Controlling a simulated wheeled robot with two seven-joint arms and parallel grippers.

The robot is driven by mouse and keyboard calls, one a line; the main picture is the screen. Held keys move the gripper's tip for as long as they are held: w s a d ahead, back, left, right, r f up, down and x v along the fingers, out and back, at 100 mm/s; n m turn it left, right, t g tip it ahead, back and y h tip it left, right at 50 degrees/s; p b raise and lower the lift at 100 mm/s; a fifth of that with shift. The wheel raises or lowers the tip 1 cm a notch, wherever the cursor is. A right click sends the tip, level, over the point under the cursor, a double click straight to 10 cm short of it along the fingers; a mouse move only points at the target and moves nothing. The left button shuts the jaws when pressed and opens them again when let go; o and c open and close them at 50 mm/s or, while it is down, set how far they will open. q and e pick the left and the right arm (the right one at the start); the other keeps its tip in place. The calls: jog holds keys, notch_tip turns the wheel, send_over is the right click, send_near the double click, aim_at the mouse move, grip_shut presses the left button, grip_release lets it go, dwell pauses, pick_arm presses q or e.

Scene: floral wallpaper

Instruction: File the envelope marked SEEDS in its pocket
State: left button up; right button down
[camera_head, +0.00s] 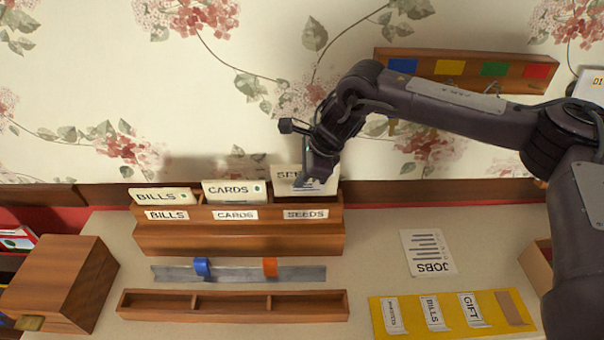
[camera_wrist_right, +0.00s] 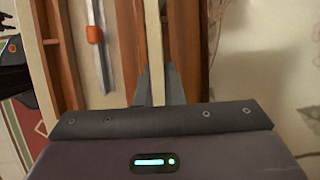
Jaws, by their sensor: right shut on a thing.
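The cream envelope marked SEEDS (camera_head: 285,174) is upright at the right end of the wooden rack (camera_head: 240,240), its lettering partly covered by my right gripper (camera_head: 318,180). That gripper is shut on the envelope. The envelope is at the mouth of the pocket labelled SEEDS (camera_head: 305,214) and stands higher than its neighbours; how deep its lower edge reaches is hard to tell. In the right wrist view the envelope (camera_wrist_right: 154,50) shows edge-on between the fingertips of the right gripper (camera_wrist_right: 156,84). My left gripper is not in view.
BILLS (camera_head: 155,196) and CARDS (camera_head: 228,190) envelopes stand in the other pockets. In front lie a metal strip (camera_head: 235,274) with blue and orange clips and a divided tray (camera_head: 240,306). A JOBS sheet (camera_head: 428,252) and yellow board (camera_head: 450,315) lie right; a wooden box (camera_head: 65,280) stands left.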

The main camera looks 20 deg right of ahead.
aim_at(303, 191)
jog(key=shift+f, duration=0.15)
jog(key=shift+f+b, duration=0.15)
jog(key=shift+b, duration=0.15)
jog(key=shift+d+f+b, duration=0.15)
jog(key=shift+f+b, duration=1.6)
jog(key=shift+f, duration=0.55)
jog(key=c, duration=1.5)
grip_release()
jog(key=shift+r, duration=0.1)
jog(key=b+v, duration=0.1)
jog(key=v, duration=0.6)
jog(key=shift+s+d+r+b, duration=0.2)
jog(key=shift+r+b, duration=0.1)
jog(key=shift+b, duration=0.1)
